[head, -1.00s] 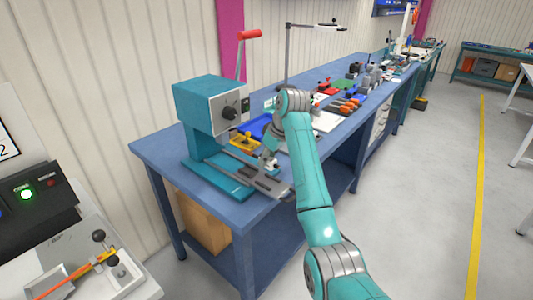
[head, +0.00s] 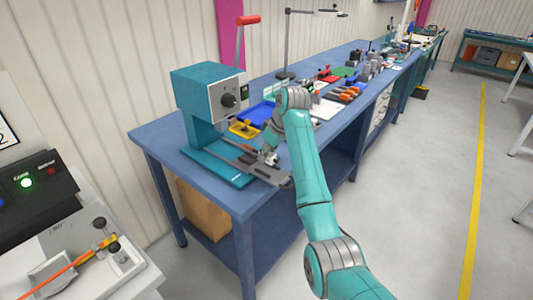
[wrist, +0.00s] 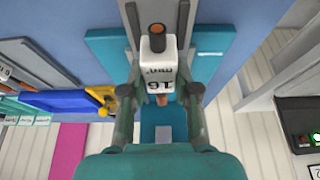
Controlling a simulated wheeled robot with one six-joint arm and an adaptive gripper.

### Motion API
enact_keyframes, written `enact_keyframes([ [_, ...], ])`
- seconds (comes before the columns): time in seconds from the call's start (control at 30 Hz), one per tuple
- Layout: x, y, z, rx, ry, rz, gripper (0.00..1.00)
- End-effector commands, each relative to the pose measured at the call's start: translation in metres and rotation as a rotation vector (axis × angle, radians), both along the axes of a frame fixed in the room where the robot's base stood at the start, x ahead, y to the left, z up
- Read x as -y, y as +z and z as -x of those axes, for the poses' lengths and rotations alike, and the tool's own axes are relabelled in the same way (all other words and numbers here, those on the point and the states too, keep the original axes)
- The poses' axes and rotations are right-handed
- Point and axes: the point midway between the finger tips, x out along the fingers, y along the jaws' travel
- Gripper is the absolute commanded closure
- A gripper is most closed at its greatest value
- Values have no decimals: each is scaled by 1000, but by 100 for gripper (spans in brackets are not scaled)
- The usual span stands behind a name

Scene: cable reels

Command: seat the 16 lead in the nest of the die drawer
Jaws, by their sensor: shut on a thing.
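The 16 lead (wrist: 158,72), a white marked block with an orange end and a copper-coloured tip, is between the two fingers of my gripper (wrist: 159,92) in the wrist view. My gripper is shut on it. In the head view my gripper (head: 268,154) is low over the grey die drawer (head: 268,174) at the front of the teal press (head: 208,98). The drawer's grey rails (wrist: 133,18) lie under and beside the lead in the wrist view. The nest is hidden by the lead and fingers, so I cannot tell whether the lead touches it.
A yellow piece (head: 243,129) and a blue tray (head: 256,114) lie close to the drawer on the blue bench (head: 160,140). Tools and small parts crowd the bench further back. A white fixture (head: 100,270) with an orange cable is at lower left.

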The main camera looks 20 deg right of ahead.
Motion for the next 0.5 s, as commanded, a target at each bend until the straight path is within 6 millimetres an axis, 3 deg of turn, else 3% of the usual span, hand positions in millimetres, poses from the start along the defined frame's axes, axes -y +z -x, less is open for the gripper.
enact_keyframes([
  [0.5, 0, -4, 0, 0, 0, 0, 100],
])
